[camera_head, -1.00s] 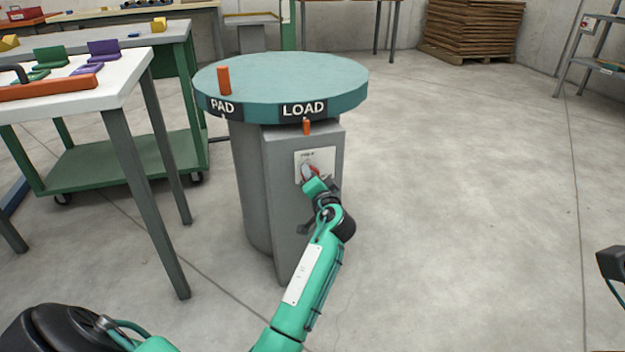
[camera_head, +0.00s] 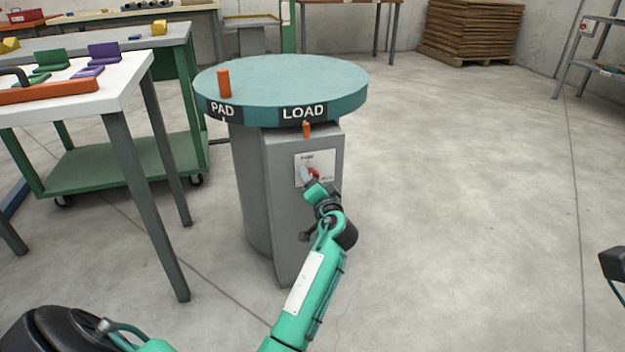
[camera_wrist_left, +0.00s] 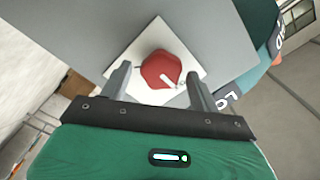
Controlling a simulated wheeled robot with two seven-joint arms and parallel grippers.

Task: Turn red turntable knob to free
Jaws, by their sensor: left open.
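The red knob (camera_wrist_left: 161,70) sits on a white plate (camera_wrist_left: 140,48) on the grey pedestal below the turntable. It has a pale pointer mark on its face, and it also shows in the head view (camera_head: 313,174), partly hidden by my gripper. My left gripper (camera_wrist_left: 157,84) is open, with one finger on each side of the knob's near side and a gap to it. The teal turntable (camera_head: 290,80) carries PAD and LOAD labels on its rim. Plate lettering is too small to read. A dark part of my right arm shows at the right edge; its gripper is not visible.
An orange peg (camera_head: 224,83) stands on the turntable, and a small orange pointer (camera_head: 306,130) sits under the LOAD label. A white table (camera_head: 125,82) and a green cart (camera_head: 100,160) stand to the left.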

